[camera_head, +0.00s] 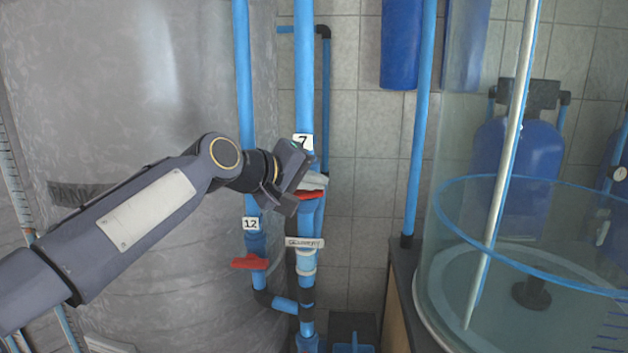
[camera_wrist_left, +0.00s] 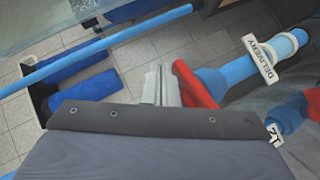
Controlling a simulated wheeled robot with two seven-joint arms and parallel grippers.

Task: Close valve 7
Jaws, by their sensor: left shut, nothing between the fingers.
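The label 7 (camera_head: 303,142) sits on a vertical blue pipe in the middle of the head view. Below it is valve 7's red handle (camera_head: 309,195), partly hidden by my left gripper (camera_head: 318,181). In the left wrist view the red handle (camera_wrist_left: 196,84) appears to lie crosswise to its blue pipe (camera_wrist_left: 236,72). My left gripper's fingers (camera_wrist_left: 160,86) are shut and empty, right beside the handle; I cannot tell whether they touch it. My right gripper is in neither view.
Valve 12's red handle (camera_head: 250,262) is at lower left, under the label 12 (camera_head: 251,223). A DELIVERY tag (camera_head: 304,243) hangs below valve 7. A grey tank (camera_head: 150,90) stands behind my arm; a clear tank (camera_head: 450,225) stands at right.

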